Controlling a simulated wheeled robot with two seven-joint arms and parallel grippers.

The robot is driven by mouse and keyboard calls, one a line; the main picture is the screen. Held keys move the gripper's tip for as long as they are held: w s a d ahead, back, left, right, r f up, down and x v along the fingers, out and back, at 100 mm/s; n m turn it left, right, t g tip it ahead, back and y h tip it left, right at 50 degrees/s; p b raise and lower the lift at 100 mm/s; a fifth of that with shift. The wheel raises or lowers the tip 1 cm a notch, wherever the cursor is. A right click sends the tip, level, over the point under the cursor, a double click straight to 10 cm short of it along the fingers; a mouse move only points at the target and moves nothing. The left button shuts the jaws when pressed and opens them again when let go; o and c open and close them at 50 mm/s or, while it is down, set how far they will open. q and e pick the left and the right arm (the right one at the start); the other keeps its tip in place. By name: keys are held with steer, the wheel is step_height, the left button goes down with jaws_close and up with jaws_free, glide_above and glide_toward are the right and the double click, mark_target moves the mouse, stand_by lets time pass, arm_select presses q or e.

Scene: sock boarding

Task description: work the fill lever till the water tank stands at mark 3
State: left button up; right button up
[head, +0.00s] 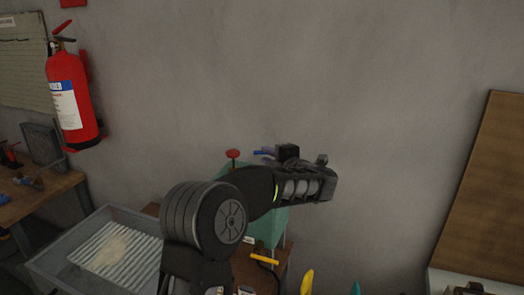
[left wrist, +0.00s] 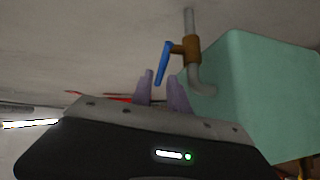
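The pale green water tank (head: 268,228) stands behind my left arm, which hides much of it; its side fills the right of the left wrist view (left wrist: 258,85). A blue lever (left wrist: 163,62) sits on a brown fitting on a grey pipe beside the tank. My left gripper (head: 264,152) has its purple fingers pointing left in the head view. In the left wrist view its fingers (left wrist: 161,84) stand apart, with the lever's free end near the gap; I cannot tell if they touch. No level mark or water level is readable. My right gripper is not in view.
A red knob (head: 233,154) shows left of the left gripper. A yellow handle (head: 265,259) is below the tank. A grey tray (head: 60,262) with a ribbed bottom stands at left. A fire extinguisher (head: 70,100) hangs on the wall. A brown board (head: 490,190) leans at right.

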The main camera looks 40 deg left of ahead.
mark_target(263, 153)
arm_select(q)
steer(key=p+x, duration=0.1)
steer(key=x, duration=0.3)
steer(key=shift+w+a, duration=0.1)
steer(key=shift+a, duration=0.1)
steer(key=shift+c, duration=0.4)
jaws_close()
steer(key=shift+f, duration=0.1)
stand_by(0.8)
